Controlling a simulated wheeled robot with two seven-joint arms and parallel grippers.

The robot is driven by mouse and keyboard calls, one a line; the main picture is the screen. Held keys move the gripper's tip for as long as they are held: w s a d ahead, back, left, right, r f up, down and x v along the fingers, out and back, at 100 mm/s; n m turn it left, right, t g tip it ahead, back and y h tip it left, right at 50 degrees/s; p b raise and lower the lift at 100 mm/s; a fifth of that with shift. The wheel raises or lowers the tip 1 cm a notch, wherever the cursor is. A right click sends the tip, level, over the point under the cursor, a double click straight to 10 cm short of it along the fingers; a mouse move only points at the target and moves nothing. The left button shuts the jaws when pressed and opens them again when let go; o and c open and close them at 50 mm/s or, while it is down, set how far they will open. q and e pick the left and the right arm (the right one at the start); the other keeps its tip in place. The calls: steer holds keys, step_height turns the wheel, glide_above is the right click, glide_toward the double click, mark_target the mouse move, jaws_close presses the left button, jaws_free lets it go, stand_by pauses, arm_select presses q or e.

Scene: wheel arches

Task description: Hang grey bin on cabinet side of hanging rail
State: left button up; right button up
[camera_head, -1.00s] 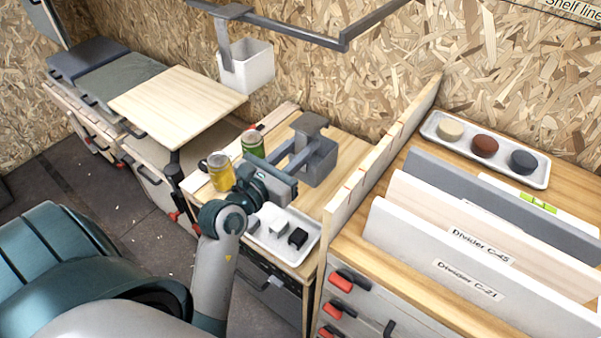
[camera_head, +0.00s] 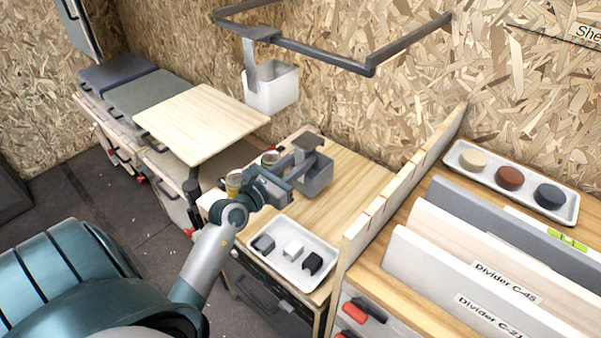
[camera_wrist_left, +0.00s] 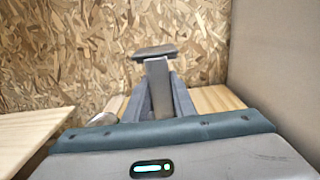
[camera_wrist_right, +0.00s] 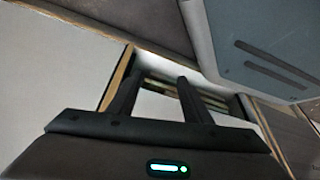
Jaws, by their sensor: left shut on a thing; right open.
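The grey bin (camera_head: 318,179), a small open box with a tall hanger stem and flat hook top (camera_head: 308,139), is held above the wooden bench in the head view. My left gripper (camera_head: 297,164) is shut on its stem. The left wrist view shows the stem (camera_wrist_left: 158,85) upright between the two fingers; the box is hidden there. The grey hanging rail (camera_head: 325,55) is higher, in front of the chipboard wall, apart from the bin. A white bin (camera_head: 271,91) hangs at its left. My right gripper (camera_wrist_right: 157,95) is open and empty in the right wrist view.
A white tray (camera_head: 318,280) with several small blocks lies on the bench below my left gripper. A wooden partition (camera_head: 405,175) separates it from upright dividers (camera_head: 480,213) at right. Jars stand partly hidden behind my left wrist. A pale board (camera_head: 200,122) is at left.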

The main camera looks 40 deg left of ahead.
steer(key=shift+d, duration=0.35)
arm_select(q)
step_height(320, 180, down, 4)
steer(key=shift+r+b, duration=0.1)
steer(key=shift+b, duration=0.35)
arm_select(e)
steer(key=shift+s+f+g, duration=0.15)
steer(key=shift+s+g, duration=0.1)
steer(key=shift+g, duration=0.05)
arm_select(q)
steer(key=shift+d, duration=0.1)
arm_select(e)
steer(key=shift+d, duration=0.1)
arm_select(q)
steer(key=shift+f, duration=0.2)
steer(key=o, duration=1.1)
steer(key=shift+c, duration=0.2)
arm_select(e)
steer(key=shift+d, duration=0.1)
arm_select(q)
steer(key=shift+r, duration=0.1)
